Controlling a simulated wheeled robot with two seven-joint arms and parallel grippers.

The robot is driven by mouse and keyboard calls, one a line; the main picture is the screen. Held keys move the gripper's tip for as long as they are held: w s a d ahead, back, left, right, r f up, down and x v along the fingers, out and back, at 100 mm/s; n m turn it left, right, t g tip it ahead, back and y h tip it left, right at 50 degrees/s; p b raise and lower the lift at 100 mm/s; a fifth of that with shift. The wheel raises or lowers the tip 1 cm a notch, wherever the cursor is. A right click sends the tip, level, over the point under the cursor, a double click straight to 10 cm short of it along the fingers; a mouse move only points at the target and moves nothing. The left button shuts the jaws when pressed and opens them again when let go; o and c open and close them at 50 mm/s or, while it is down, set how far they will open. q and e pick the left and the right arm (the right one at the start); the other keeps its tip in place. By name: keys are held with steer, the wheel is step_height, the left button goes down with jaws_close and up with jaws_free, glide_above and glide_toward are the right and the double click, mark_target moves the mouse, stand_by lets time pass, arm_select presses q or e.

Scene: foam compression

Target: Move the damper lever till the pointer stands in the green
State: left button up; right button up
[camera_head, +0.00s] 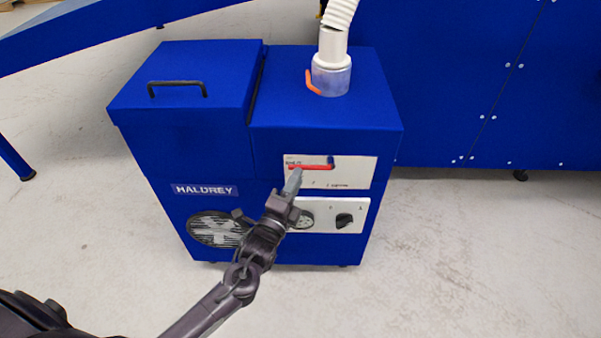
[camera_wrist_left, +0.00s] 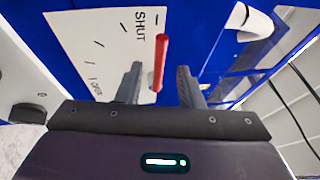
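The damper lever is a red bar (camera_head: 310,167) lying about level across the white scale plate (camera_head: 357,172) on the front of the blue machine. In the left wrist view the red lever (camera_wrist_left: 160,62) stands beside the printed word SHUT. My left gripper (camera_head: 294,178) is at the lever's left end. In the left wrist view its two fingers (camera_wrist_left: 159,84) are apart, one on each side of the lever, with gaps showing. A pointer and a green zone cannot be made out; my left gripper covers part of the lower panel. My right gripper is not in view.
A lower white panel carries a round socket-like part (camera_head: 304,220) and a black knob (camera_head: 344,220). A white hose (camera_head: 339,15) with an orange tab (camera_head: 311,83) rises from the machine top. A black handle (camera_head: 177,84) sits on the left lid. The floor in front is clear.

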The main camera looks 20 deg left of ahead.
mark_target(310, 167)
arm_select(q)
steer(key=x, duration=0.3)
steer(key=shift+w, duration=0.3)
steer(key=shift+c, duration=0.2)
jaws_close()
